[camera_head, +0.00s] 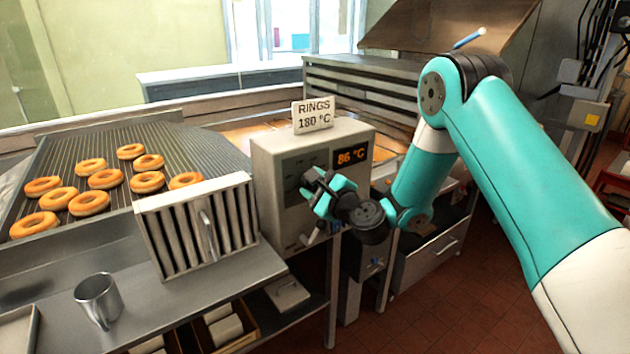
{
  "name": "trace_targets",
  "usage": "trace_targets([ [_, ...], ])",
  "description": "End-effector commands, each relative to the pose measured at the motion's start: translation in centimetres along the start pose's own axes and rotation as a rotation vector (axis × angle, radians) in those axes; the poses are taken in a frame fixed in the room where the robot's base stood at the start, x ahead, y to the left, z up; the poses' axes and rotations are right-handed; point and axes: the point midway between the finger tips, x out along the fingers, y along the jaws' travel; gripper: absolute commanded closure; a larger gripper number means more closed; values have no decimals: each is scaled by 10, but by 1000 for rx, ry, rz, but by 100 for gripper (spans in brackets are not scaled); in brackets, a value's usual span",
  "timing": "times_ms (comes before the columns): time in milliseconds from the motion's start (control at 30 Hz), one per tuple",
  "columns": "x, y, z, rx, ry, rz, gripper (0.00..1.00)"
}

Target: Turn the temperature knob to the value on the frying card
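The frying card (313,115) stands on top of the grey control box (275,160) and reads "RINGS 180 °C". The lit orange display (351,156) on the box front reads 86 °C. My gripper (308,190) is at the box front, left of and below the display. The temperature knob is not clearly visible; my gripper covers part of the panel where it may be. I cannot tell whether the fingers touch or hold anything. A small lever or handle (314,236) shows low on the box, below my gripper.
Several browned rings (89,203) lie on the ribbed rack (215,150) at left. A slatted metal basket or panel (160,240) with a handle stands just left of the box. A metal cup (98,300) stands on the steel counter (150,310). Open floor lies at lower right.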

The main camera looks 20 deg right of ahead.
Motion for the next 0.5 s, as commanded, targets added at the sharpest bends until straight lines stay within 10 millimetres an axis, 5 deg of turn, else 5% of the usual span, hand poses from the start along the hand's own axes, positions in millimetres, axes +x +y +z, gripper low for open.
trace_targets([
  [500,0,0,-1,101,3,-1,76],
])
